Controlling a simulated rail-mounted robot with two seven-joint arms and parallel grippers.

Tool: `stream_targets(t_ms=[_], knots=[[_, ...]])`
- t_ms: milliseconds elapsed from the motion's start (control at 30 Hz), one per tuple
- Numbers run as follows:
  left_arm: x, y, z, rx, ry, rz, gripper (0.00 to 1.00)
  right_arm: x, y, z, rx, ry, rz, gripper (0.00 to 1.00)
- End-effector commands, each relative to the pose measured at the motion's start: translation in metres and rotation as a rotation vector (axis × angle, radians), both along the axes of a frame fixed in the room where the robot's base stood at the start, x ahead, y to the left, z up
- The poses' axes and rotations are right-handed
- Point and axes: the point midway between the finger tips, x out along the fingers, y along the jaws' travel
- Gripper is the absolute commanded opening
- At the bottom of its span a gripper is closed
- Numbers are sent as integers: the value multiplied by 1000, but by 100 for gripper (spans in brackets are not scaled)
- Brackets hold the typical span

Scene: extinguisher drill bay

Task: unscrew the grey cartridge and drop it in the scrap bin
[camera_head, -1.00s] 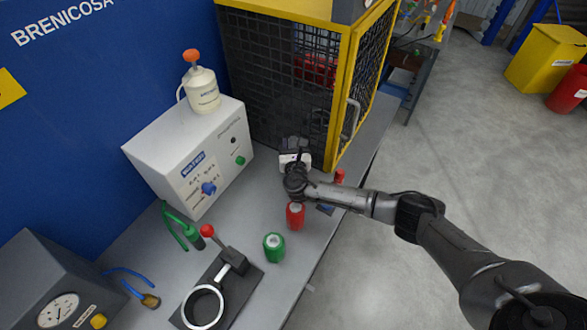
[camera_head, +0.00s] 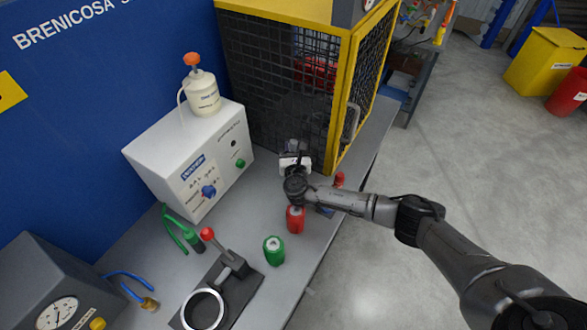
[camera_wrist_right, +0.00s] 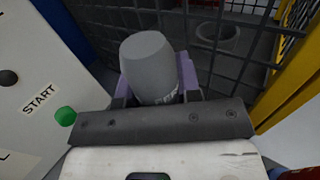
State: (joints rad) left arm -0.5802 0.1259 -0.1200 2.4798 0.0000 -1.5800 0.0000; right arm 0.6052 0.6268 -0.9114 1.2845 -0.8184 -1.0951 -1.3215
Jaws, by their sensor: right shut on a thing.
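My right gripper (camera_head: 292,157) is over the bench, close to the front of the mesh cage. In the right wrist view its purple-edged fingers are shut on the grey cartridge (camera_wrist_right: 150,62), one finger on each side. The cartridge is a smooth grey cylinder with a rounded end and some lettering low down, partly hidden by the gripper body. I cannot tell whether it touches anything beyond the fingers. A yellow bin (camera_head: 545,62) stands on the floor at the far right; its label is too small to read. My left gripper is not in view.
The yellow-framed mesh cage (camera_head: 283,105) and the white control box (camera_head: 190,155) flank the gripper. A red canister (camera_head: 295,220), a green canister (camera_head: 273,251) and a clamp stand (camera_head: 222,290) are on the bench. A red drum (camera_head: 570,95) stands beside the bin.

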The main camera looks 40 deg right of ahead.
Motion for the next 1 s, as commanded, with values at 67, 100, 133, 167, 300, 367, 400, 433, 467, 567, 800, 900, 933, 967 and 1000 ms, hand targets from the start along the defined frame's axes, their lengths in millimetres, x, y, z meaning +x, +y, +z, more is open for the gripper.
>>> stream_targets(t_ms=[67,100,133,167,300,367,400,433,467,567,800,900,933,967,1000], knots=[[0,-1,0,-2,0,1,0,1,0,3,-1,-4,0,0],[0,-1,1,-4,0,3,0,1,0,4,-1,-4,0,0],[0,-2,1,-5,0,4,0,1,0,5,-1,-4,0,0],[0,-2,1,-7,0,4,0,1,0,6,-1,-4,-1,0],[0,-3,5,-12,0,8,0,1,0,21,1,-7,0,0],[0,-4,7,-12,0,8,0,1,0,31,2,-8,0,0],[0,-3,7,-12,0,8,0,1,0,38,1,-8,0,0],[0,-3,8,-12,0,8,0,1,0,43,2,-8,0,0],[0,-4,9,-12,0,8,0,1,0,47,1,-8,0,0],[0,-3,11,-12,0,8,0,1,0,63,1,-7,1,0],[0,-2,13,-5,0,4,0,1,0,91,0,-6,-1,0],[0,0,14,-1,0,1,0,1,0,98,0,-6,0,0],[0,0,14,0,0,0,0,1,0,99,0,-6,0,0],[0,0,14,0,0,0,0,1,0,100,0,-6,0,0],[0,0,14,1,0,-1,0,1,0,101,0,-5,1,0]])
